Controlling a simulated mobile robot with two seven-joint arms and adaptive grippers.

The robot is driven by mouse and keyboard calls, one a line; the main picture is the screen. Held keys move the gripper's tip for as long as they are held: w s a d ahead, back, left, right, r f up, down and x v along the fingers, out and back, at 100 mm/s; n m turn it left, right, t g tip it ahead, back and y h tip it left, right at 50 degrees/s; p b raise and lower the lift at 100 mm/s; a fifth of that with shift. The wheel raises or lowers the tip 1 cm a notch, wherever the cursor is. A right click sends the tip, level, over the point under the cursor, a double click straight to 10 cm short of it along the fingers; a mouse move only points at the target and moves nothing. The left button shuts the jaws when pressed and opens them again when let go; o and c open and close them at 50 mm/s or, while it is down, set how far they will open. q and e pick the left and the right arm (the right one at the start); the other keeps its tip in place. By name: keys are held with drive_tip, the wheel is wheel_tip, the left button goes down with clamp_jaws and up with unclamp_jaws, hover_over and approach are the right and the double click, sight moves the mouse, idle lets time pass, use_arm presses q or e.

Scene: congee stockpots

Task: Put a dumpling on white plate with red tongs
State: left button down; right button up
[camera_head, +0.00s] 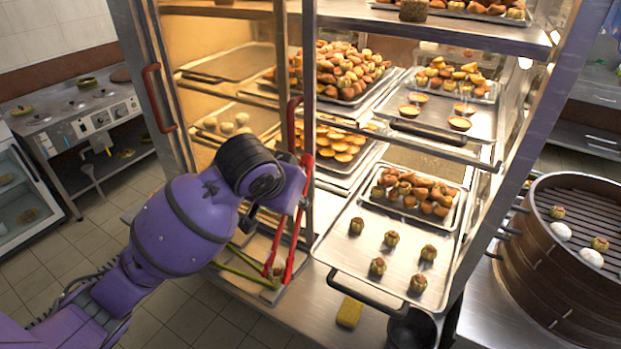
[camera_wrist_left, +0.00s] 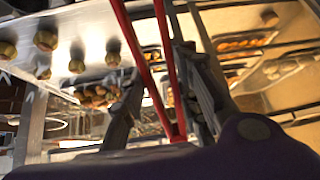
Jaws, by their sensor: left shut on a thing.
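My left gripper (camera_head: 298,190) is shut on the red tongs (camera_head: 301,228), which hang down beside the cabinet's front post with their two arms apart at the lower end. In the left wrist view, the red tongs (camera_wrist_left: 158,60) run between the two dark fingers of the gripper (camera_wrist_left: 165,88). Several small dumplings (camera_head: 391,239) stand apart on a metal tray (camera_head: 340,247), right of the tongs. More dumplings (camera_head: 600,244) and white buns (camera_head: 591,257) sit in the round steamer (camera_head: 545,290) at the right. I cannot make out a white plate. My right gripper is out of view.
Green tongs (camera_head: 240,262) lie on a low tray below the red tongs. A yellow sponge (camera_head: 349,312) and a dark round pot (camera_head: 411,328) are at the counter front. Cabinet posts, red door handles (camera_head: 158,98) and loaded shelves crowd the space around my left arm.

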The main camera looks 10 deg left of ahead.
sight(270, 251)
use_arm(q)
drive_tip(key=s+a+f, duration=0.1)
drive_tip(key=s+f, duration=0.1)
drive_tip(key=f, duration=0.1)
drive_tip(key=s+a+f+n+y, duration=0.1)
drive_tip(key=s+f, duration=0.1)
drive_tip(key=f, duration=0.1)
drive_tip(key=s+a+f+n, duration=0.1)
drive_tip(key=s+f, duration=0.1)
drive_tip(key=f, duration=0.1)
drive_tip(key=shift+s+a+f, duration=0.3)
drive_tip(key=shift+a+f, duration=0.05)
drive_tip(key=shift+f, duration=0.05)
drive_tip(key=shift+w+a, duration=0.1)
